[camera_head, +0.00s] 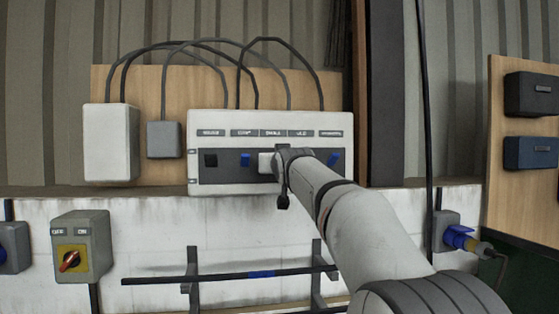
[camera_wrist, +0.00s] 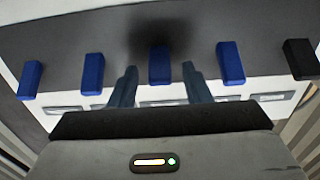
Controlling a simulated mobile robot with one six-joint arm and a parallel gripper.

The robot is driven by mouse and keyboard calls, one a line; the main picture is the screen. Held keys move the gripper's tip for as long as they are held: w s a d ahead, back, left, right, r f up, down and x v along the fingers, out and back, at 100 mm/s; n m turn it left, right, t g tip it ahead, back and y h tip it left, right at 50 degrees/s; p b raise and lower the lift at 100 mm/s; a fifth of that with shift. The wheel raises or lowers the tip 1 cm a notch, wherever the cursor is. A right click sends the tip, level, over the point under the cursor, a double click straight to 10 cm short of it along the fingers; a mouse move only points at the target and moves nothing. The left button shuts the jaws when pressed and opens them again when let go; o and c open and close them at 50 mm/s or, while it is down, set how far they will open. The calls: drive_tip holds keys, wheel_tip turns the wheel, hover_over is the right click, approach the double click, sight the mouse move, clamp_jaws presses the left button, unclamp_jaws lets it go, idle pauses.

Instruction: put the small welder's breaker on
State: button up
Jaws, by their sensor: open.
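A pale breaker panel (camera_head: 230,187) on the wall has a dark strip with a row of switches under small labels that I cannot read surely. In the head view a black switch (camera_head: 210,160) is at the left end, a blue one (camera_head: 245,160) beside it, and another blue one (camera_head: 334,158) at the right end; my arm hides the middle ones. The wrist view shows the row reversed, with the black switch (camera_wrist: 300,59) at right. My gripper (camera_wrist: 158,70) is open, one finger on each side of the middle blue switch (camera_wrist: 160,64), with gaps. I cannot tell whether it touches or which way the switches are set.
A wide blue switch neighbour stands on each side of the fingers (camera_wrist: 92,74) (camera_wrist: 230,63). Cables arch above the panel to a large grey box (camera_head: 111,143) and a small one (camera_head: 164,140). A red rotary switch (camera_head: 69,260) is lower left; a rail (camera_head: 220,277) runs below.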

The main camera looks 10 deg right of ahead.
drive_tip(key=shift+c, duration=0.4)
clamp_jaws()
drive_tip(key=r+g+p, duration=0.1)
drive_tip(key=p, duration=0.2)
drive_tip(key=shift+w+r, duration=0.1)
drive_tip(key=shift+r, duration=0.15)
drive_tip(key=shift+w+r+g+p, duration=0.15)
drive_tip(key=shift+g+p, duration=0.25)
drive_tip(key=shift+p, duration=0.45)
drive_tip(key=shift+w+g, duration=0.1)
drive_tip(key=shift+g, duration=0.6)
drive_tip(key=shift+o, duration=0.4)
unclamp_jaws()
